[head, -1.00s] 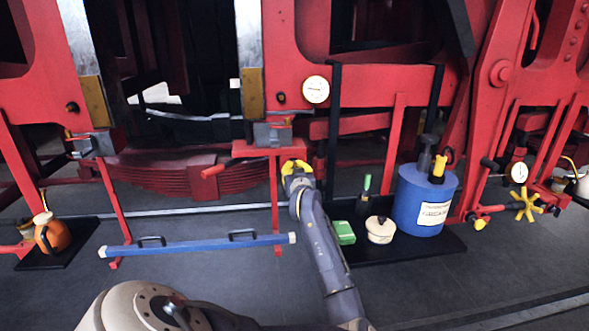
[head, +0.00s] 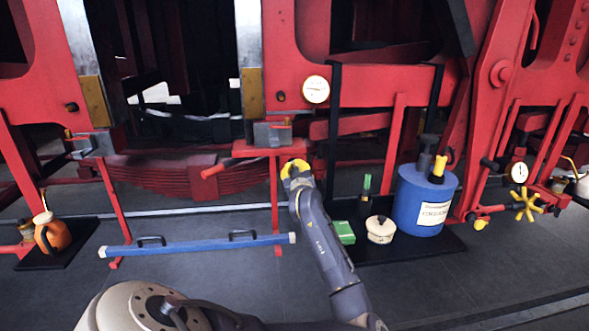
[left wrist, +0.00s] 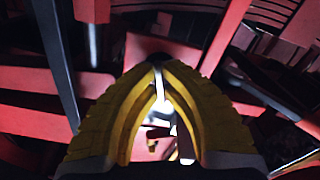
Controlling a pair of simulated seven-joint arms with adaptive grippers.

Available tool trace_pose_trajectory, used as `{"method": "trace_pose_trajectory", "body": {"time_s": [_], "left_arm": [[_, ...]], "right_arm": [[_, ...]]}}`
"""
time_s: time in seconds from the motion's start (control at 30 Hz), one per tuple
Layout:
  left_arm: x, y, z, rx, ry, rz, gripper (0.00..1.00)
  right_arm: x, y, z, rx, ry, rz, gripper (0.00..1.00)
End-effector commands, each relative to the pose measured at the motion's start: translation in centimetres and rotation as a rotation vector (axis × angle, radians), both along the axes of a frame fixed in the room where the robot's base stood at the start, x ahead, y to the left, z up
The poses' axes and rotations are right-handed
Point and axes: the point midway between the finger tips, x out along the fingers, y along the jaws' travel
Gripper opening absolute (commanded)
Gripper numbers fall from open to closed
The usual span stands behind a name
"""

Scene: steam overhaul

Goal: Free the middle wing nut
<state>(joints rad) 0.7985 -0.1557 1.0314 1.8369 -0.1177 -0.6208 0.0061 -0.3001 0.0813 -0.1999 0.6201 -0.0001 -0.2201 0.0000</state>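My left gripper (head: 297,168), with yellow fingers, is just below and right of the small red ledge (head: 270,149) under the middle grey block (head: 272,133). In the left wrist view its fingers (left wrist: 157,66) come together at the tips, with a bright gap lower down between them. A small dark thing (left wrist: 150,48) lies right at or just beyond the tips; I cannot tell whether it is held. I cannot make out the middle wing nut for certain; the fingers or shadow may hide it. My right gripper is not in view.
A blue bar (head: 198,244) with two dark handles is low in front. A blue canister (head: 425,200), white pot (head: 380,229) and green box (head: 344,232) stand right of my arm. An orange can (head: 51,234) is far left. Red frame posts and bars surround the gripper.

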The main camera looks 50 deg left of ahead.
Motion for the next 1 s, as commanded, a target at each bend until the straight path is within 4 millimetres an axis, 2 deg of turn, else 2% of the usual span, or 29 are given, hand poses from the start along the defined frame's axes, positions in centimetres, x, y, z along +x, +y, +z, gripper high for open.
{"method": "trace_pose_trajectory", "body": {"time_s": [0.13, 0.2, 0.33, 0.37, 0.67, 1.0], "left_arm": [[0.0, 0.0, 0.1, 0.001, -0.001, 0.0, 0.0], [0.0, 0.0, 0.1, 0.001, 0.0, 0.0, 0.13], [0.0, 0.0, 0.1, 0.001, 0.0, 0.0, 0.28], [0.0, 0.0, 0.1, 0.001, 0.0, 0.0, 0.29], [-0.2, -0.3, 0.0, 0.001, 0.002, 0.0, 0.29], [-2.5, -4.0, 0.0, 0.0, 0.001, -0.001, 0.29]], "right_arm": [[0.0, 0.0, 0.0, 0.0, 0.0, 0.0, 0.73], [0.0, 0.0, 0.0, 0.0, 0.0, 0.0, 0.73], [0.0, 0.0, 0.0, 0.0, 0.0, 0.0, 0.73], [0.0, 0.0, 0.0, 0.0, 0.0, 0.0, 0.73], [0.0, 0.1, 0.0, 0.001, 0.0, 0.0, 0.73], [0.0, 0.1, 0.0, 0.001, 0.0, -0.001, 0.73]]}}
